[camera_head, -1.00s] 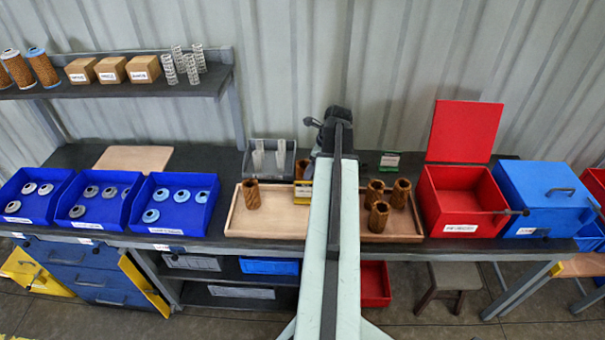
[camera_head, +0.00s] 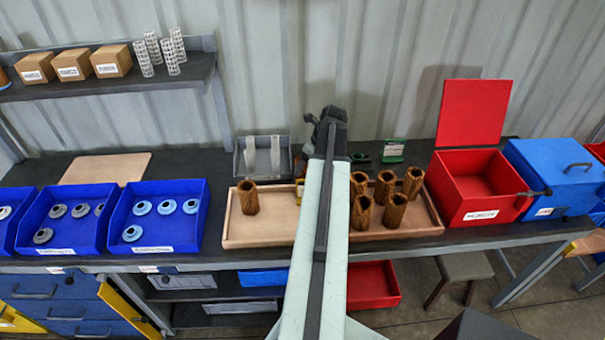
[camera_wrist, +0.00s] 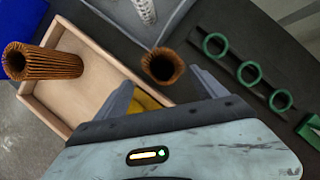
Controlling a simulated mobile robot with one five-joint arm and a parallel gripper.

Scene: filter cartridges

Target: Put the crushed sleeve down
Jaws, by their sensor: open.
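In the wrist view, a brown pleated sleeve (camera_wrist: 162,66) stands just ahead of my gripper (camera_wrist: 163,90), its mouth facing up and looking uneven, as if dented. It appears to be beyond the tray's edge, over the dark bench top. My gripper is open, with one finger on each side below the sleeve in the picture; I cannot tell whether either touches it. In the head view my arm hides the gripper, and only a sliver of brown (camera_head: 300,167) shows behind the tray. Another sleeve (camera_wrist: 42,63) is in the wooden tray (camera_wrist: 80,88).
In the head view, several sleeves (camera_head: 386,186) stand in the tray's right part, one (camera_head: 249,198) at left. A clear bin (camera_head: 262,176) stands behind. Blue bins (camera_head: 157,235) are left, a red open box (camera_head: 478,188) right. Green rings (camera_wrist: 249,73) lie on a dark strip nearby.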

